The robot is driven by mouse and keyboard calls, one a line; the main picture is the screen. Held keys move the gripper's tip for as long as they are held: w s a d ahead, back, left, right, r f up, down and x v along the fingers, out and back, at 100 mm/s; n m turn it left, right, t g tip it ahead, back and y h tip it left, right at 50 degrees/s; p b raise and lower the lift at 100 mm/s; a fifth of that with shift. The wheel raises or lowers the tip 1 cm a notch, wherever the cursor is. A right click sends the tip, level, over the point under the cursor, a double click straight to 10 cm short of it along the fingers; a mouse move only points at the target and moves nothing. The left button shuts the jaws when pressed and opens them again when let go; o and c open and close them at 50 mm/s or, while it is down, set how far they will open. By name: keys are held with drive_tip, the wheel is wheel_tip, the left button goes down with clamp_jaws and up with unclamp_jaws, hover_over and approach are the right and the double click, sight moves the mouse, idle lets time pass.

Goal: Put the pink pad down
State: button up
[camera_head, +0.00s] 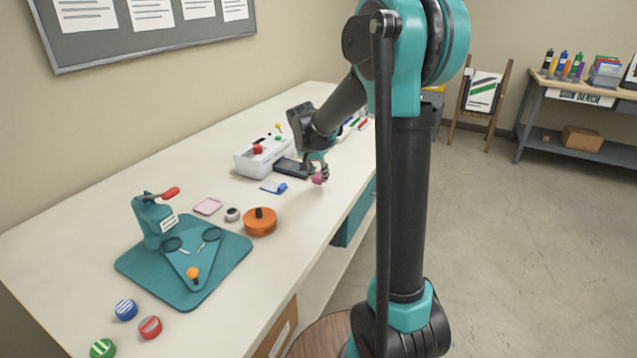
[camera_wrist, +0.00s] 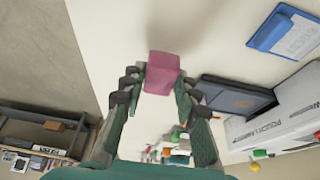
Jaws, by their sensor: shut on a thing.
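My gripper (camera_head: 321,171) is shut on the pink pad (camera_head: 318,179), over the right part of the white bench near its front edge. In the wrist view the pink pad (camera_wrist: 162,70) sticks out between the fingertips of my gripper (camera_wrist: 160,84), with the pale bench top beyond it. The pad looks like a small block. I cannot tell how high it is above the bench. A flat pale-pink square (camera_head: 208,206) lies on the bench farther left.
A white laminator (camera_head: 255,160) with a dark tray stands just left of my gripper. A blue clipboard-like item (camera_head: 273,187) lies near it. An orange round container (camera_head: 260,222) and a teal press (camera_head: 155,220) on a teal mat stand farther left. Bare bench (camera_head: 315,215) lies in front.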

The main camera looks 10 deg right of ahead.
sight(319, 182)
drive_tip(key=shift+f, duration=1.6)
drive_tip(key=o, duration=1.1)
drive_tip(key=shift+f, duration=0.1)
drive_tip(key=v, duration=1.2)
drive_tip(key=s+d+f+n+y, duration=0.1)
drive_tip(key=s+d+f+n, duration=0.1)
drive_tip(key=s+f, duration=0.3)
drive_tip(key=s+d+f+n+y, duration=0.1)
drive_tip(key=s+f, duration=0.4)
drive_tip(key=s, duration=0.7)
drive_tip(key=s+d+f+n, duration=0.4)
drive_tip(key=s+f, duration=0.1)
drive_tip(key=s, duration=0.4)
drive_tip(key=shift+f+y, duration=0.25)
drive_tip(key=shift+y, duration=0.15)
